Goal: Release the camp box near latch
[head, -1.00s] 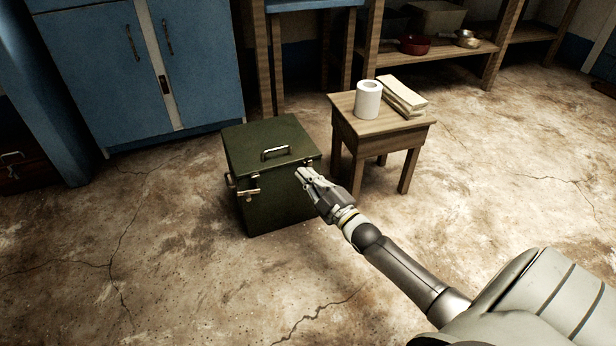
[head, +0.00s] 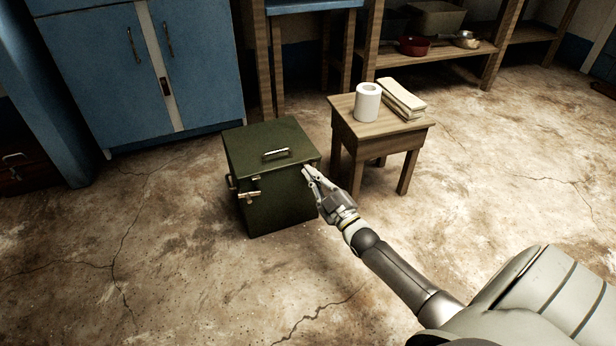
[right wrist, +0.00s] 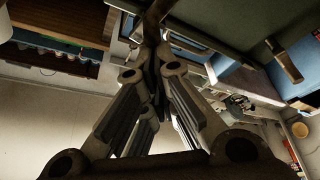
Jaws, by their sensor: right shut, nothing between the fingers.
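The camp box (head: 275,190) is a dark green chest with a closed lid and a metal handle (head: 276,153) on top. A pale metal latch (head: 248,194) shows on its front face, toward the left. Another metal fitting (head: 230,181) sticks out at its left side. My right gripper (head: 306,170) is beside the box's right front corner, just below lid height; I cannot tell whether it touches. Its fingers are shut and empty, and they also show closed together in the right wrist view (right wrist: 155,55). My left gripper is not in view.
A small wooden stool (head: 372,132) stands right of the box, with a white roll (head: 367,102) and folded cloths (head: 402,98) on it. A blue cabinet (head: 140,75) and wooden shelves (head: 450,50) stand behind. The floor in front is clear.

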